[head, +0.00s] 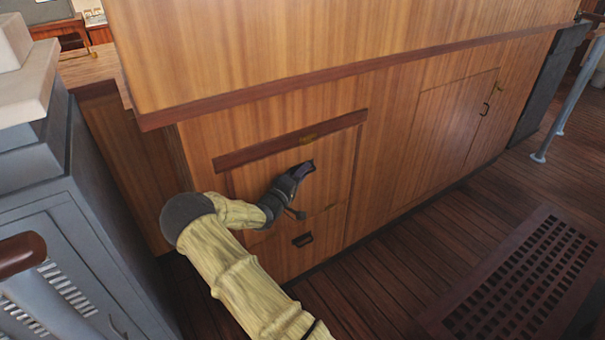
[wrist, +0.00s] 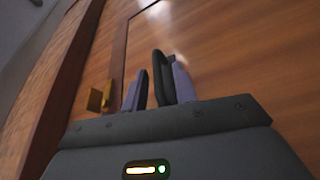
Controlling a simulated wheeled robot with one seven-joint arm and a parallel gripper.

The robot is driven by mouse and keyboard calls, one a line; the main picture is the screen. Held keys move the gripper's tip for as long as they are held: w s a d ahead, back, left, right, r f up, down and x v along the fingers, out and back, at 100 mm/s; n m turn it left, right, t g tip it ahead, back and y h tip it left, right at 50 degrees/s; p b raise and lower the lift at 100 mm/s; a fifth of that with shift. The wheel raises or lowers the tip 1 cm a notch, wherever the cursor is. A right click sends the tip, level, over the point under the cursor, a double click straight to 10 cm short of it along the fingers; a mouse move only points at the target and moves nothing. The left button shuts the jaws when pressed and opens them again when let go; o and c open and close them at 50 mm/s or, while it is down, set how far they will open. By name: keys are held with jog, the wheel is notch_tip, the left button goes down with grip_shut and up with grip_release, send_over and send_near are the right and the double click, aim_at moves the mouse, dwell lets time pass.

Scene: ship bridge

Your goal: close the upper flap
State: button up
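The upper flap (head: 334,175) is a wooden panel in the front of the cabinet, under a dark red-brown strip (head: 250,152). It looks flush or nearly flush with the front; a small gap cannot be ruled out. My gripper (head: 306,167) is at the flap's face, covering part of it. In the wrist view my gripper's two fingers (wrist: 158,88) stand apart with a narrow gap. A black arched piece, which looks like the flap's handle (wrist: 160,68), shows between them, close to the right finger. Whether they touch it is unclear.
A lower panel with a black handle (head: 302,240) is below the flap. A wooden overhang (head: 330,82) juts above, and a grey cabinet (head: 95,235) stands at left.

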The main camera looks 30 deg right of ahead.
jog(key=shift+a+f, duration=0.1)
jog(key=p+v, duration=0.1)
jog(key=v, duration=1.6)
jog(key=shift+p, duration=0.35)
jog(key=shift+s, duration=0.1)
